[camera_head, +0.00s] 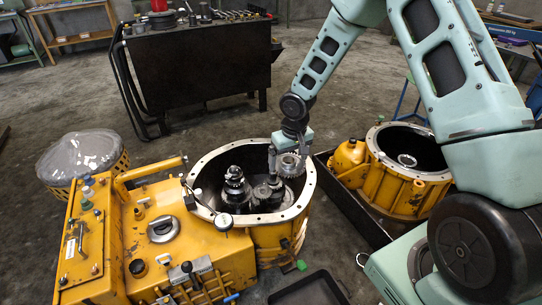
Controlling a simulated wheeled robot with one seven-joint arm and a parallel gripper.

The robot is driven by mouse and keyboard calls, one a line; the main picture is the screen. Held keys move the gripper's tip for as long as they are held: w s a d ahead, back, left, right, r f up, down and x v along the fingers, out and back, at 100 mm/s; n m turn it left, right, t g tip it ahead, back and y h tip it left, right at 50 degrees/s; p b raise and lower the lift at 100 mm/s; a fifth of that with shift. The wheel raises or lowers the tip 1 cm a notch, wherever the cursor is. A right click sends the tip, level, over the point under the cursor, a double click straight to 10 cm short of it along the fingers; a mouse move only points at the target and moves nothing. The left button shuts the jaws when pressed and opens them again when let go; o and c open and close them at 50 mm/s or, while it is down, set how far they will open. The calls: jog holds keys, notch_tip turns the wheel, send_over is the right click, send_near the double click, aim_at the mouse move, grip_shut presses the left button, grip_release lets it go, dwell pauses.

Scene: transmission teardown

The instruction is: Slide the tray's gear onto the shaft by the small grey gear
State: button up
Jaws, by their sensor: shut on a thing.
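My gripper (284,153) reaches down over the right part of the yellow round housing (207,165). It is shut on a light grey toothed gear (291,165), held above the housing's inside, near the rim. Below and left of it, a small grey gear (262,192) sits inside the housing. A dark upright piece (272,160) shows just left of the held gear; I cannot tell whether it is a shaft or part of my gripper. A taller stepped shaft (235,185) stands further left. The black tray (310,291) at the bottom edge looks empty where it shows.
The housing's pale flange rim surrounds the work area. A second yellow housing (405,185) stands in a dark bin at right. A black tool cart (200,65) stands behind. Open floor lies between.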

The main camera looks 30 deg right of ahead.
jog(key=w+d+f+b, duration=0.2)
jog(key=w+f+b, duration=0.3)
jog(key=w+f, duration=0.5)
jog(key=b, duration=0.6)
send_over(274, 174)
jog(key=w, duration=0.2)
notch_tip(274, 174, down, 4)
jog(key=f, duration=0.1)
jog(key=shift+s+d+f+b, duration=0.15)
jog(key=shift+f+b, duration=0.85)
jog(key=shift+f, duration=0.35)
jog(key=shift+s+d+f+b, duration=0.1)
jog(key=shift+f+b, duration=0.85)
jog(key=shift+f, duration=0.35)
jog(key=shift+f, duration=0.55)
jog(key=shift+f+b, duration=2)
jog(key=shift+f, duration=0.8)
jog(key=o, duration=1.2)
jog(key=shift+s+f, duration=0.1)
